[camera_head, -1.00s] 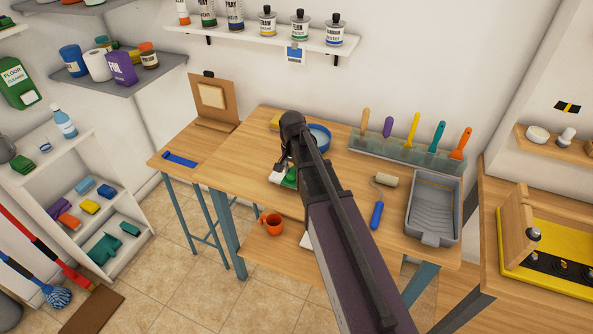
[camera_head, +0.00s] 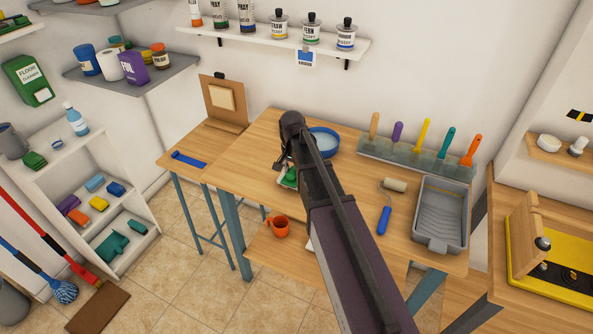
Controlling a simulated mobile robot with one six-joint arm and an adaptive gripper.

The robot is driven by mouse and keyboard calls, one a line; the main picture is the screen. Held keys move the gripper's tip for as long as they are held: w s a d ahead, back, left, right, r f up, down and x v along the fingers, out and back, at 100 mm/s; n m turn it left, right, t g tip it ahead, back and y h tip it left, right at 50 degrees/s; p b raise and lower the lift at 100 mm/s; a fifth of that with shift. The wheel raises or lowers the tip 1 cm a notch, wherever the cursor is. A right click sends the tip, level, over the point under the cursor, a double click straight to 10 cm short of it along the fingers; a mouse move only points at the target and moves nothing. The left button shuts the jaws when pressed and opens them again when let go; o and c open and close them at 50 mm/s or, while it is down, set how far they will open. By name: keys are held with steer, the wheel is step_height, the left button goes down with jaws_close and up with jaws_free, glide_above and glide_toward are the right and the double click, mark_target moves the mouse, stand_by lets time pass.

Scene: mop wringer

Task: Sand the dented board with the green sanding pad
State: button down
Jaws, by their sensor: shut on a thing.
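The green sanding pad (camera_head: 290,177) shows as a small green patch over the middle worktable, just below my gripper. My gripper (camera_head: 282,163) points down there, shut on the pad; its fingertips are small and partly covered by my arm. A small pale piece (camera_head: 287,186) shows at the pad's lower edge on the table, mostly covered by the pad and my arm. I cannot tell whether it is the dented board or whether the pad touches it. A board with a pale square panel (camera_head: 221,98) leans upright on the left side table.
A blue bowl (camera_head: 324,142) stands right behind my arm. A roller (camera_head: 389,200), a grey paint tray (camera_head: 440,213) and a rack of several coloured-handled tools (camera_head: 415,160) occupy the table's right. The table's left part is clear. An orange mug (camera_head: 278,227) sits on the lower shelf.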

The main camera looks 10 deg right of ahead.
steer(key=shift+w+a+f, duration=0.1)
steer(key=shift+w+a, duration=0.35)
steer(key=shift+a, duration=0.15)
steer(key=shift+w+a, duration=0.4)
steer(key=shift+a, duration=0.2)
steer(key=shift+d, duration=0.1)
steer(key=shift+s+d+f, duration=0.1)
steer(key=shift+s+d, duration=0.85)
steer(key=shift+d, duration=0.2)
steer(key=shift+s+d, duration=0.1)
steer(key=shift+s+d, duration=0.75)
steer(key=shift+d, duration=0.35)
steer(key=shift+a, duration=0.1)
